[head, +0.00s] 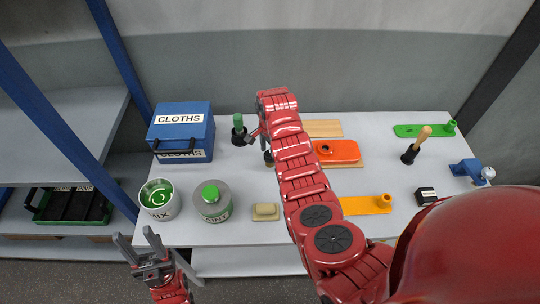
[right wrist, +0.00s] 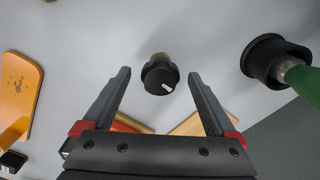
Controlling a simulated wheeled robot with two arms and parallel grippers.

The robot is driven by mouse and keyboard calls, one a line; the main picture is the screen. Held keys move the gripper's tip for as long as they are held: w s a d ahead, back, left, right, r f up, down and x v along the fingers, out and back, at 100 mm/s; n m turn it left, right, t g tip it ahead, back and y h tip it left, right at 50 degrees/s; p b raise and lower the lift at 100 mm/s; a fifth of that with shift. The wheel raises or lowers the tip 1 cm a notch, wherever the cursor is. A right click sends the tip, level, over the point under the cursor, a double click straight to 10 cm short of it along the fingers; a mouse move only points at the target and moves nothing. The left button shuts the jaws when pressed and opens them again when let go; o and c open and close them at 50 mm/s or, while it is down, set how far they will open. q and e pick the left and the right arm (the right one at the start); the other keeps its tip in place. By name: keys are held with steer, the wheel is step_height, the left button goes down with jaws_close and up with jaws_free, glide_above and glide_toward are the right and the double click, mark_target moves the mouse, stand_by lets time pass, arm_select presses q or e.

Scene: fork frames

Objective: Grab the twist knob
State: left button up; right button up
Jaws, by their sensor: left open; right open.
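The twist knob (right wrist: 160,76) is black with a white mark and sits on a brownish stem. In the right wrist view it appears between the two fingertips of my right gripper (right wrist: 159,80), with a gap on each side. That gripper is open and holds nothing. In the head view the knob (head: 268,158) is mostly hidden behind my right arm, and the right gripper (head: 257,134) is only partly visible above it. My left gripper (head: 150,255) is open and empty, in front of the table's near left edge.
A green-handled tool in a black holder (head: 239,136) stands close left of the knob. The blue CLOTHS box (head: 182,125), a tin (head: 212,200) and a pot (head: 159,199) are on the left. An orange plate (head: 338,151) lies right of my arm.

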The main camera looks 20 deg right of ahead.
steer(key=shift+f, duration=0.85)
jaws_close()
